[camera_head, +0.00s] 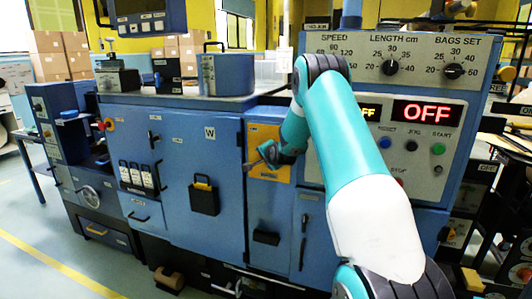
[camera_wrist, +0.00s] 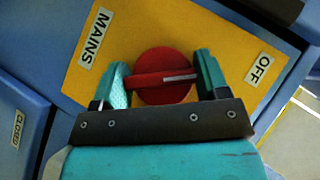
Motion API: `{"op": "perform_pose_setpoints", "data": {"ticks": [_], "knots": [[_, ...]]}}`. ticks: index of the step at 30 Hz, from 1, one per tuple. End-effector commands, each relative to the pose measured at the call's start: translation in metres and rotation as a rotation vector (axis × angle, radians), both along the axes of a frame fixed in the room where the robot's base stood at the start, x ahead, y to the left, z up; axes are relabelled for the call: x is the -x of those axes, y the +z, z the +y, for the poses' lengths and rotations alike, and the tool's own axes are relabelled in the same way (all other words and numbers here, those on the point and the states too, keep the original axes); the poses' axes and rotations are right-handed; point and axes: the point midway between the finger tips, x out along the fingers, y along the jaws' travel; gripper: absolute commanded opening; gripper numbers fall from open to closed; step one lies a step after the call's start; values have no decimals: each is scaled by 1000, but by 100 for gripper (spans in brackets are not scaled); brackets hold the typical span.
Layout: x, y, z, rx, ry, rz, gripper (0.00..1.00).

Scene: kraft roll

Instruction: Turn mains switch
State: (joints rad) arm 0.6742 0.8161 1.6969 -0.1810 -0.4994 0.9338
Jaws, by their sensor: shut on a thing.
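The mains switch (camera_wrist: 161,70) is a round red knob with a white pointer line, on a yellow plate (camera_wrist: 190,22) labelled MAINS and OFF. In the wrist view the white line points right, toward the OFF label (camera_wrist: 259,68). My gripper (camera_wrist: 163,75) has its two teal fingers on either side of the knob and is shut on it. In the head view my gripper (camera_head: 258,160) is at the yellow plate (camera_head: 268,135) on the blue cabinet, and the knob itself is hidden there.
Above right, a control panel (camera_head: 397,57) has dials, and a red OFF display (camera_head: 427,112) is lit. A blue cabinet door (camera_head: 195,150) marked W is left of the plate. A grey-blue canister (camera_head: 226,75) stands on the cabinet top. Open floor (camera_head: 40,240) lies at the lower left.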

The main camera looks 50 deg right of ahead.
Motion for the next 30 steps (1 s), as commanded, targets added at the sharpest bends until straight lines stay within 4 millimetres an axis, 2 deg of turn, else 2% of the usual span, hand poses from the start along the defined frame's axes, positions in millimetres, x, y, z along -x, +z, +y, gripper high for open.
{"op": "perform_pose_setpoints", "data": {"ticks": [10, 27, 28, 30], "knots": [[0, 0, 1, 55, 2, 135, 44], [0, -1, 1, 66, 2, 160, 44], [0, -1, 1, 66, 2, 160, 75], [0, -1, 0, 65, 2, 160, 91]]}}
